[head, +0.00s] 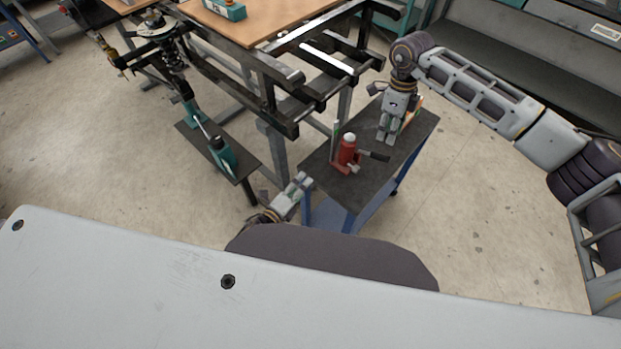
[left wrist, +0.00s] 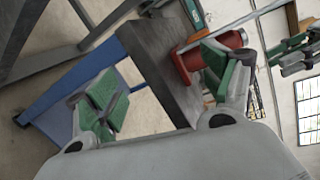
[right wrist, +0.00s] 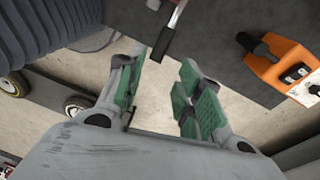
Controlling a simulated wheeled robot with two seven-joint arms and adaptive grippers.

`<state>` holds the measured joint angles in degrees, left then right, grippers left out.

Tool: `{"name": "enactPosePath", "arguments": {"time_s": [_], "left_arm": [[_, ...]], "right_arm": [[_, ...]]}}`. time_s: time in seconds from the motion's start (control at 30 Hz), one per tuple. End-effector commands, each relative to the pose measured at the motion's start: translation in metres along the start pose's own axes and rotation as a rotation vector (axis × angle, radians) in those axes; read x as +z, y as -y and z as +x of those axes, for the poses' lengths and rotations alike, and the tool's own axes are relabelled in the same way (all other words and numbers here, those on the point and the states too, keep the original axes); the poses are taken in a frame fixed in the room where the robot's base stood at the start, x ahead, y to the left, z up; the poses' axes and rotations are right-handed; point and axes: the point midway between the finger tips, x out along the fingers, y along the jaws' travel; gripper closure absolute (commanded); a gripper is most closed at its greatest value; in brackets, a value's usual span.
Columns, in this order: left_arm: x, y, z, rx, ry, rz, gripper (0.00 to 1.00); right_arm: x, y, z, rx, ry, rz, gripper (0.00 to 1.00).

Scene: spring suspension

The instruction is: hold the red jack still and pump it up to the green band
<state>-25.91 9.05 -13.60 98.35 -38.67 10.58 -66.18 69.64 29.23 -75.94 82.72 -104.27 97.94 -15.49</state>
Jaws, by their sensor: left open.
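The red jack (head: 347,150) stands upright on the dark top of a small blue cart (head: 318,172). Its black-gripped handle (head: 375,155) points right. A thin upright strip (head: 335,128) with some green stands beside it. My left gripper (head: 303,182) is at the cart's near left edge. In the left wrist view the left gripper (left wrist: 165,92) is open, and one finger partly hides the jack (left wrist: 185,68). My right gripper (head: 388,136) points down over the cart's far part. In the right wrist view the right gripper (right wrist: 160,95) is open and empty; the handle end (right wrist: 162,44) lies ahead of its fingers.
An orange box (right wrist: 280,65) with a black lever sits near my right gripper. A metal frame table (head: 285,85) is behind. Floor right of the cart is clear.

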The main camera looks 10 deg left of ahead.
Motion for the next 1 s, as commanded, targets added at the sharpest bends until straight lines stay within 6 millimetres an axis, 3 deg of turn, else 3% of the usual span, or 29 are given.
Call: {"name": "enactPosePath", "arguments": {"time_s": [0.2,0.43,1.0], "left_arm": [[0.001,0.032,0.003,-0.075,-0.008,0.226,0.18],[-0.002,0.054,0.003,-0.138,-0.009,0.457,0.18],[-0.014,0.072,0.000,-0.235,0.009,0.977,0.18]], "right_arm": [[0.000,0.000,0.000,0.000,0.000,0.000,0.64],[0.000,0.000,0.000,0.000,0.000,0.000,0.64],[0.000,0.000,0.000,0.000,0.000,0.000,0.64]]}}
